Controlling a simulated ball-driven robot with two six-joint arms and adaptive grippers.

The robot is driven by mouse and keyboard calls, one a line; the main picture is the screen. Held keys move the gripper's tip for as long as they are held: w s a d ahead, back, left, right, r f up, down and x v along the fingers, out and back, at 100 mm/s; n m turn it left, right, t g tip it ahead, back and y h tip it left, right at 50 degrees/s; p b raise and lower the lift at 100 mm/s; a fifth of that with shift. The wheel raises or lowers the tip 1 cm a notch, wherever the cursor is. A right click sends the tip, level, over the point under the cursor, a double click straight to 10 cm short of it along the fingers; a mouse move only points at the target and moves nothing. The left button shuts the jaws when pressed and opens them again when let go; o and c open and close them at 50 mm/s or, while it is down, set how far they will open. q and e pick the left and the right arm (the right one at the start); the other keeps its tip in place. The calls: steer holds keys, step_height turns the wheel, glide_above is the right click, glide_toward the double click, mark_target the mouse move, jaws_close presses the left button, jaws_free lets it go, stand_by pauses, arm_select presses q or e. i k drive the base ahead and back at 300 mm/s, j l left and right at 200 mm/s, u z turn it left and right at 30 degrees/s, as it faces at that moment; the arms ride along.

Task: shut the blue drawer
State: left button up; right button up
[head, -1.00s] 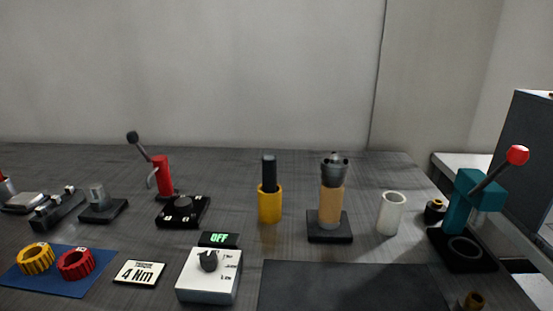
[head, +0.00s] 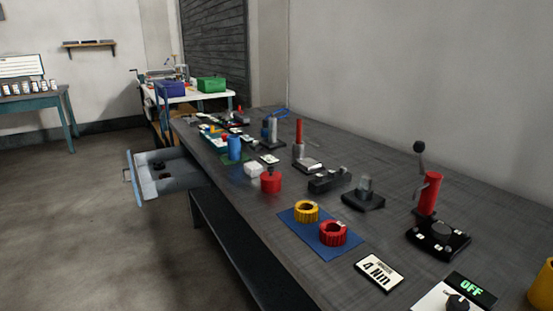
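A pale blue-grey drawer (head: 178,183) stands pulled out from the left side of the long dark workbench, at left of centre in the head view. A handle (head: 127,175) shows on its outer front. Small dark and reddish items lie inside it. It looks like the blue drawer; no other drawer shows open. Neither of my grippers is in view, so I cannot tell how they stand relative to the drawer.
The dark workbench (head: 300,240) runs from lower right to the back, with several tools on top and a shelf under it. Open concrete floor (head: 90,240) lies left of the drawer. A teal table (head: 62,105) stands at far left.

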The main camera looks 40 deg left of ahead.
mark_target(185, 172)
steer(key=k+j+u, duration=0.3)
steer(key=j, duration=0.35)
steer(key=k+j+u, duration=0.1)
steer(key=k+j, duration=0.2)
steer(key=u, duration=1.6)
steer(key=i+z, duration=0.1)
steer(key=i, duration=0.15)
